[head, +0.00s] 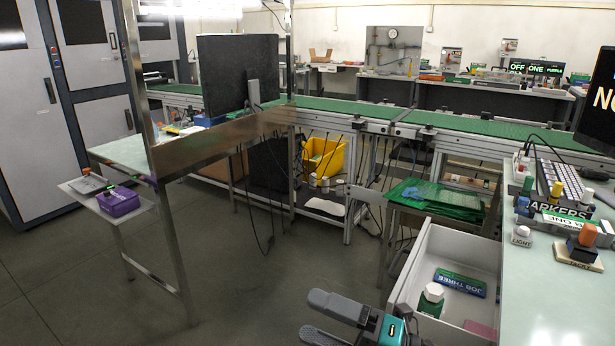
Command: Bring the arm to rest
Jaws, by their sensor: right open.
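My right gripper (316,316) shows at the bottom middle, with grey fingers and a teal body. Its two fingers are spread apart with nothing between them. It is left of the open white drawer (408,282) and over the dark floor, apart from the drawer's side. The rest of my right arm is cut off by the bottom edge. My left gripper does not show.
The drawer holds a white hexagonal-topped item (432,296) and a green-and-blue block (460,283). A pale worktop (545,300) with small labelled pieces is at right. A metal post (165,200) stands at left. The floor (235,270) between is clear.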

